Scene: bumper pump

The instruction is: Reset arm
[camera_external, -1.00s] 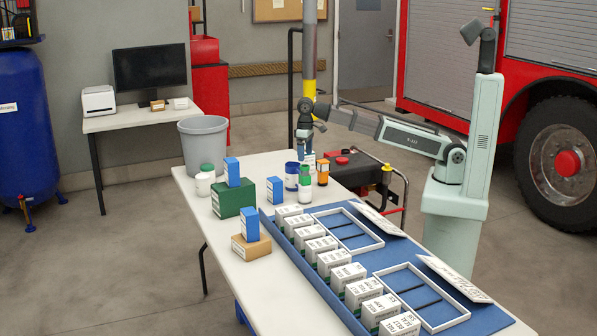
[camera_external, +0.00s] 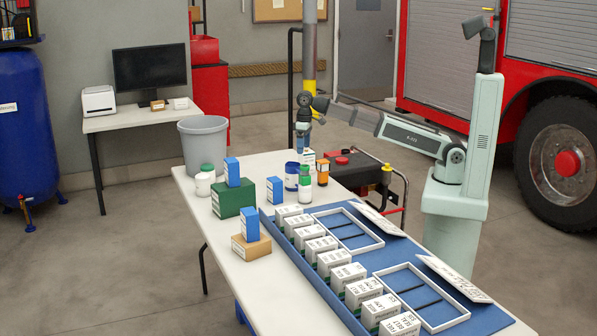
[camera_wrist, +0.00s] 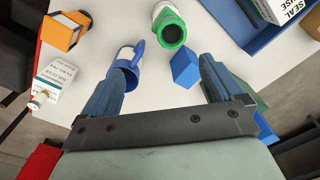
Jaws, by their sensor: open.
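My gripper (camera_wrist: 165,88) shows in the wrist view with its two blue-grey fingers spread apart and nothing held between them. A blue mug (camera_wrist: 128,62) shows by its left finger and a blue box (camera_wrist: 184,68) between the fingers, farther down at table level. In the external view my gripper (camera_external: 303,143) hangs above the far end of the white table (camera_external: 195,240), over the blue mug (camera_external: 291,176) and the green-and-white bottle (camera_external: 305,186). The fingertips are too small there to make out.
A blue tray (camera_external: 300,262) holds a row of white boxes and two white frames. A green box (camera_external: 233,197), blue boxes, a tan box (camera_external: 251,247) and an orange bottle (camera_external: 322,172) stand nearby.

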